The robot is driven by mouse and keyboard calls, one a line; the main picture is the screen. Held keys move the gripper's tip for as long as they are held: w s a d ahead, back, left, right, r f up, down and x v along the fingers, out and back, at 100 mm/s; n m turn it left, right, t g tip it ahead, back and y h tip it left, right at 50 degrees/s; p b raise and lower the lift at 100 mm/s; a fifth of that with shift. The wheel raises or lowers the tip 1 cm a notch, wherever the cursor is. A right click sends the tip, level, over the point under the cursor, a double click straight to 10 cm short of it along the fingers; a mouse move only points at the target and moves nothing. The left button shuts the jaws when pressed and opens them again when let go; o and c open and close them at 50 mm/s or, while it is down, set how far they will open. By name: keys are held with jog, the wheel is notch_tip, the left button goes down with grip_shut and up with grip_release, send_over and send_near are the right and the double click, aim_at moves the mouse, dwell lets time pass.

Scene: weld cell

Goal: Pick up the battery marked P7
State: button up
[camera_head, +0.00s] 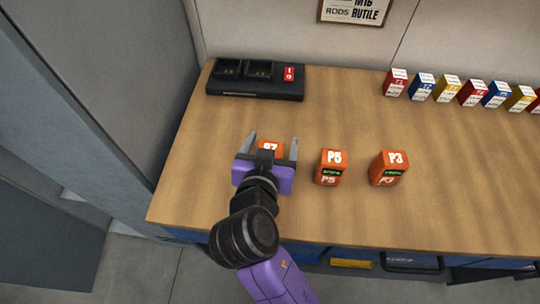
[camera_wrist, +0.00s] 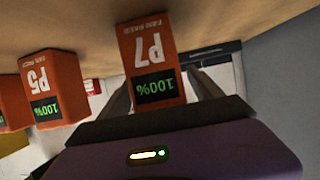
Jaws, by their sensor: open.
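The orange battery marked P7 (camera_head: 271,147) stands on the wooden bench in the head view, mostly hidden behind my gripper. In the wrist view the P7 battery (camera_wrist: 148,58) appears upside down, with a green 100% display. My gripper (camera_head: 272,146) is open, with one finger on each side of the P7 battery in the head view. In the wrist view its fingers (camera_wrist: 160,95) reach forward past the battery's left and right sides. I cannot tell whether either finger touches it.
Orange batteries P5 (camera_head: 331,168) and P3 (camera_head: 388,169) stand to the right. A black charger (camera_head: 255,88) with a red label lies at the back left. Several coloured boxes (camera_head: 447,88) line the back right. The bench (camera_head: 440,190) is clear right of P3.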

jog(key=shift+c, duration=0.2)
grip_shut()
dwell(0.3)
